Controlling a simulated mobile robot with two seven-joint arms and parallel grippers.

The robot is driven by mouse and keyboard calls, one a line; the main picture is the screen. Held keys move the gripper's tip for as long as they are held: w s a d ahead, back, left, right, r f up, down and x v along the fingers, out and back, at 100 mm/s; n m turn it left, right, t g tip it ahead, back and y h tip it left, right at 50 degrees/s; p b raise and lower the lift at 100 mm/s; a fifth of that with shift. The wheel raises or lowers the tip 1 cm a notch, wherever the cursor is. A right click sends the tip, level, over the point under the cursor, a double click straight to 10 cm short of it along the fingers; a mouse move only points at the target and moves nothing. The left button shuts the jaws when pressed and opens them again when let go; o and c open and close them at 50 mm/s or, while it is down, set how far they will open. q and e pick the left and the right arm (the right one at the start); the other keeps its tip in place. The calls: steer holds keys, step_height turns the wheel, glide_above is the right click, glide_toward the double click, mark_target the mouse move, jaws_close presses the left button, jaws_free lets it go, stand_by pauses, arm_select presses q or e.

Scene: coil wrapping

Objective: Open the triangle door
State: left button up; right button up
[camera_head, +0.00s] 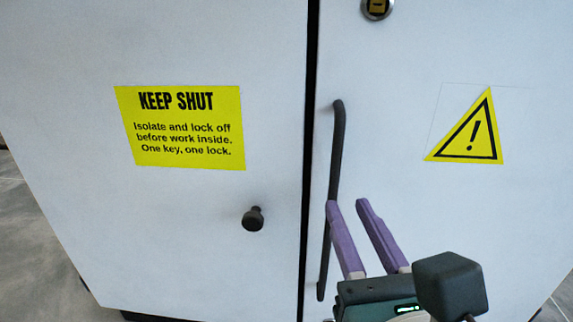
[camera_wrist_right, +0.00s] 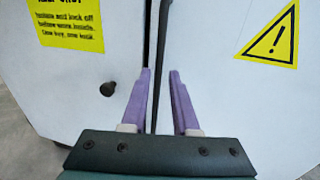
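The triangle door (camera_head: 440,220) is the white right-hand door with a yellow warning triangle (camera_head: 468,130); it is closed. Its long black bar handle (camera_head: 336,140) runs upright near the door's left edge. My right gripper (camera_head: 348,204) has its two purple fingers apart, in front of the handle's lower half. In the head view the left finger overlaps the bar. In the right wrist view the bar (camera_wrist_right: 162,35) lines up between the fingertips (camera_wrist_right: 160,71), closer to the left one. Contact cannot be told. My left gripper is out of view.
The left door (camera_head: 190,220) is white and closed, with a yellow KEEP SHUT sign (camera_head: 182,127) and a black round knob (camera_head: 253,218). A dark gap separates the doors. A metal lock (camera_head: 377,7) sits above the handle. Grey floor shows at lower left.

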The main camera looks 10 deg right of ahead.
mark_target(335, 184)
steer(key=w, duration=0.5)
steer(key=w+b, duration=0.1)
steer(key=w, duration=0.1)
steer(key=shift+w+d, duration=0.15)
steer(key=shift+d, duration=0.1)
jaws_close()
stand_by(1.1)
